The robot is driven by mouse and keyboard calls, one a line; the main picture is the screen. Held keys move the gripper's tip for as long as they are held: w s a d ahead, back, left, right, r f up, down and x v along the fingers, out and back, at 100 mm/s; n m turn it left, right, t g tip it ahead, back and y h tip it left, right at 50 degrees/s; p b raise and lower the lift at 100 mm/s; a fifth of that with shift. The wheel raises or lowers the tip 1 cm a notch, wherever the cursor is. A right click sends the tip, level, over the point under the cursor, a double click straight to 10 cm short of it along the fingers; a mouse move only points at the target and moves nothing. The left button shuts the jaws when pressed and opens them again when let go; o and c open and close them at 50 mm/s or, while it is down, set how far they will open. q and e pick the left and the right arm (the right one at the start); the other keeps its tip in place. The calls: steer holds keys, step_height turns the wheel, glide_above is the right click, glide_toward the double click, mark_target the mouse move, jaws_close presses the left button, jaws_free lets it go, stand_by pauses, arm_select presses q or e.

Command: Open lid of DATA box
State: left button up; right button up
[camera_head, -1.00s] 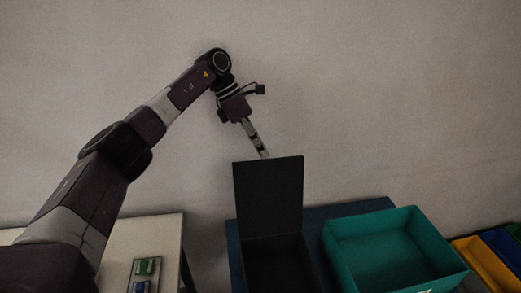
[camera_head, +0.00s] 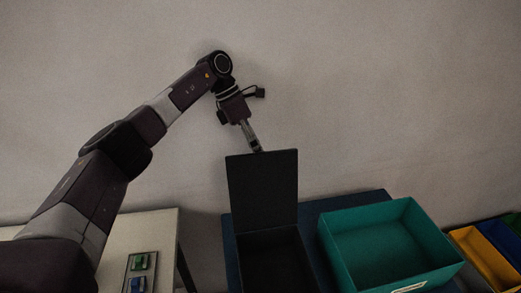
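A black box (camera_head: 275,262) stands on the blue table, and its lid (camera_head: 263,190) is raised about upright at the back. I can see into the dark inside of the box. No DATA label can be read on it. My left gripper (camera_head: 257,147) is at the top edge of the lid, a little left of its middle. The fingertips are partly behind the lid, so I cannot tell whether they touch it or whether they are open or shut. My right gripper is not in view.
An empty teal bin (camera_head: 385,243) stands just right of the black box on the blue table (camera_head: 313,208). Yellow (camera_head: 482,252) and blue bins are at the far right. A white table (camera_head: 150,225) with small green and blue parts is at the left.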

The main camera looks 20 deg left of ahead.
arm_select(q)
steer(key=shift+s+a+f, duration=0.15)
steer(key=shift+a+f, duration=0.5)
steer(key=shift+a+r, duration=0.1)
steer(key=v, duration=0.7)
steer(key=shift+d+r, duration=0.25)
steer(key=shift+r, duration=0.1)
steer(key=shift+c, duration=1.3)
steer(key=shift+d+r, duration=0.3)
steer(key=shift+r, duration=0.1)
